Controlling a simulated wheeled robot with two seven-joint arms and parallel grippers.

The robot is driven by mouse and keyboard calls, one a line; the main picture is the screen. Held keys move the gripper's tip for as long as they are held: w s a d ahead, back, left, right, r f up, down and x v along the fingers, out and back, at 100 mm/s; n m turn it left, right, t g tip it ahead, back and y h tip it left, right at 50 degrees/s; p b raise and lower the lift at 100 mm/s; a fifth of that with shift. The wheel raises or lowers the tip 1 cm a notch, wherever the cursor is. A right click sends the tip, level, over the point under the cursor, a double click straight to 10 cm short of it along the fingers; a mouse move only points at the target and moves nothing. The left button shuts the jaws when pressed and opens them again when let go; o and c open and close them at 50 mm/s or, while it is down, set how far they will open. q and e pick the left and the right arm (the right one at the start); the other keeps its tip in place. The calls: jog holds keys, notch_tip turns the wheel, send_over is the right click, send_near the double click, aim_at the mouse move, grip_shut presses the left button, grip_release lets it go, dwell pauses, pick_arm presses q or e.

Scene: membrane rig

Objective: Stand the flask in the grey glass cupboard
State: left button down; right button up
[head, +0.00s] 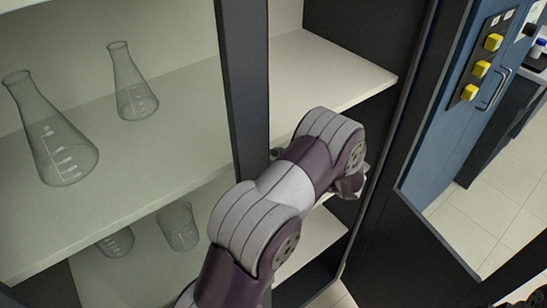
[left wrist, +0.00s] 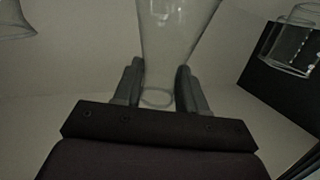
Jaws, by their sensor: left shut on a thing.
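The flask (left wrist: 172,35) is clear glass and shows in the left wrist view, its narrow neck between my left gripper's fingers and its body widening away from them. My left gripper (left wrist: 159,72) is shut on it at the neck. In the head view my left arm reaches into the cupboard (head: 245,90) past its dark upright post, and the held flask and the fingers cannot be made out there. Whether the flask's base touches a shelf cannot be told. My right gripper is not in view.
Two conical flasks (head: 55,140) (head: 133,88) stand on the upper shelf (head: 185,95) at left. Glassware, including a beaker (head: 179,227), stands below. The right part of the upper shelf (head: 345,75) looks clear. Another glass vessel (left wrist: 292,48) is right in the wrist view.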

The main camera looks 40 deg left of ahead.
pick_arm(q)
jog(key=shift+f, duration=0.2)
jog(key=c, duration=0.6)
grip_release()
jog(key=w+d+r+b, duration=0.1)
jog(key=d+r+b, duration=0.1)
jog(key=d, duration=1)
jog(key=w+r+m+t+h, duration=0.3)
jog(key=w+m+t+h, duration=0.35)
jog(key=w+t, duration=0.45)
jog(key=s+d+f+m+t+h, duration=0.1)
jog(key=d+m+h, duration=0.4)
jog(key=s+f+m+g+h, duration=0.1)
jog(key=s+f+m+g, duration=0.1)
jog(key=s, duration=0.6)
jog(key=s+d+f+m+g+h, duration=0.1)
jog(key=s+f+m+g+h, duration=0.1)
jog(key=s, duration=0.7)
jog(key=s+f+m+g+h, duration=0.1)
jog(key=s+f+m+g, duration=0.1)
jog(key=s+g, duration=0.3)
jog(key=shift+s+d+m+h, duration=0.2)
jog(key=shift+s+m, duration=0.25)
jog(key=shift+s, duration=0.45)
jog(key=shift+s+d+m+h, duration=0.2)
jog(key=shift+s+m, duration=0.2)
jog(key=shift+s, duration=0.45)
